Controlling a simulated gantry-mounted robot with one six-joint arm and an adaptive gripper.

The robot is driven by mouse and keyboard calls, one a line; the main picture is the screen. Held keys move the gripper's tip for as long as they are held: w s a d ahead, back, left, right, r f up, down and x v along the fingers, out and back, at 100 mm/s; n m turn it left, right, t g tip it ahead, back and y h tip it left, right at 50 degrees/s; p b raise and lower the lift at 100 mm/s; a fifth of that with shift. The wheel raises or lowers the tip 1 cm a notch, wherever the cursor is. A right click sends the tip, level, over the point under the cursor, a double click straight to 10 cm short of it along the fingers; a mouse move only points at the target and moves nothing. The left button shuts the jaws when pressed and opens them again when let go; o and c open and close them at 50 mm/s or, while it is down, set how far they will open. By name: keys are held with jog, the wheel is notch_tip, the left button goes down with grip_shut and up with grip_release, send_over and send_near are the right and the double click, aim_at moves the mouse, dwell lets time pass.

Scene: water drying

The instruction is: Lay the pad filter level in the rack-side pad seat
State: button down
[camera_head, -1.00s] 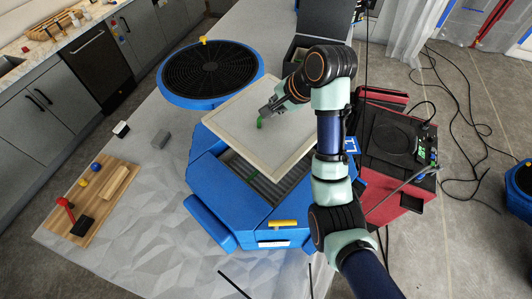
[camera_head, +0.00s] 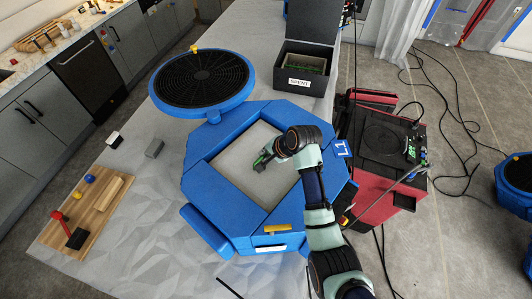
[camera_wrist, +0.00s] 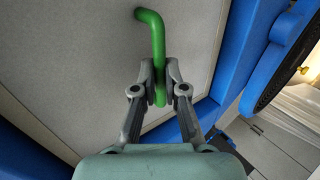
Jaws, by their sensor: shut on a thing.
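The pad filter (camera_head: 236,152) is a pale flat square panel with a light frame. In the head view it lies inside the square opening of the blue octagonal housing (camera_head: 208,147), and looks about level there. My gripper (camera_head: 262,160) is over the middle of the pad. In the wrist view my gripper (camera_wrist: 160,95) is shut on the pad's bent green handle (camera_wrist: 151,22). The pad face (camera_wrist: 75,55) fills much of that view, with blue housing walls beside it. My arm hides the pad's right part, and whether it rests fully on the seat I cannot tell.
A round black grille with a blue rim (camera_head: 205,75) stands behind left. A black box labelled SPENT (camera_head: 302,80) is at the back. A blue panel (camera_head: 206,231) leans at the housing's front left. A red and black machine (camera_head: 385,150) stands right. A wooden board (camera_head: 85,215) lies left.

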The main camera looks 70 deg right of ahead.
jog(key=shift+f, duration=0.2)
jog(key=c, duration=1.2)
grip_release()
jog(key=shift+r, duration=0.3)
jog(key=v, duration=1.2)
jog(key=shift+b, duration=0.3)
jog(key=shift+w, duration=0.1)
